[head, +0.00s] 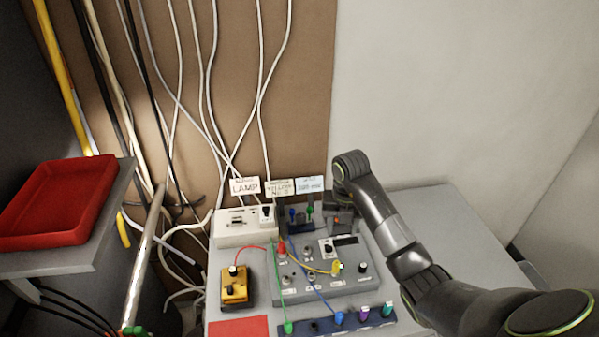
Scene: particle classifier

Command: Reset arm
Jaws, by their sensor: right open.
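My right arm comes in from the lower right, rises and bends at a dark joint near the wall. My right gripper (340,207) is the small dark part hanging below that bend, over the back right of the apparatus. It is open, and I see nothing held in it; its fingertips are small and hard to make out against the dark parts behind. My left arm and gripper are not in view. The grey control panel (318,284) with knobs, sockets and coloured cables lies on the table to the left of my right forearm.
A white lamp box (236,232), label cards (245,187) and a yellow box (235,288) stand at the left. A blue strip with coloured plugs (325,327) lies in front. A red tray (62,200) sits on a shelf at left. The table's right side (465,235) is clear.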

